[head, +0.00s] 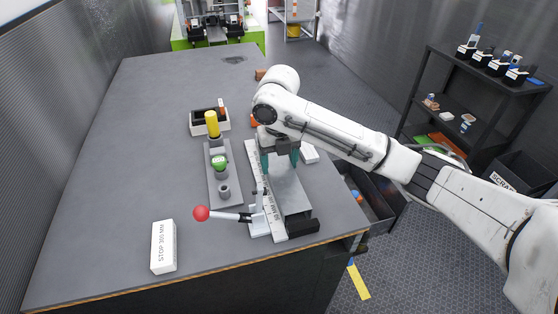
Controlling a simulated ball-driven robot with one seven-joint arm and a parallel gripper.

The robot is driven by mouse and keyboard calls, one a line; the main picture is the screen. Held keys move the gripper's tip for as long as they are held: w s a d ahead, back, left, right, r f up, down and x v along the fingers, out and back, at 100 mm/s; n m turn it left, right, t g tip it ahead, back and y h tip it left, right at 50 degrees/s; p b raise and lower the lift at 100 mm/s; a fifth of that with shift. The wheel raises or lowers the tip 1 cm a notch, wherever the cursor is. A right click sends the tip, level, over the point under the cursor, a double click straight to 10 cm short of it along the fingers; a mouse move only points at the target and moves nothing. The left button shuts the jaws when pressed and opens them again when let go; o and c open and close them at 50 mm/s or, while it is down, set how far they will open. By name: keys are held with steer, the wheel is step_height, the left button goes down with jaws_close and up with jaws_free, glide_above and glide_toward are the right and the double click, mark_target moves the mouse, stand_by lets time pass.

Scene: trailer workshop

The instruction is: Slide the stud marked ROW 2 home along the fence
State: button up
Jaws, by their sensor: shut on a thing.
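My gripper (281,160), with teal fingertips, is low over the right part of the bench. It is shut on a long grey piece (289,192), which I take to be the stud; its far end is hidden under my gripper. No ROW 2 marking can be read. The fence (262,190), a pale strip with printed lettering, runs along the left of the grey piece. Whether the two touch cannot be told. A black block (299,223) sits at the near end of the grey piece.
A clamp lever with a red knob (201,213) stands left of the fence's near end. A grey plate (211,181) holds yellow, green and grey pegs. A white STOP 300 MM block (163,246) lies at front left. The bench's (130,130) left side is clear.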

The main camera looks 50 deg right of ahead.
mark_target(281, 169)
steer(key=shift+s+a, duration=0.4)
steer(key=shift+s, duration=0.15)
steer(key=o, duration=1.3)
step_height(281, 169, up, 11)
steer(key=shift+f, duration=0.1)
stand_by(0.3)
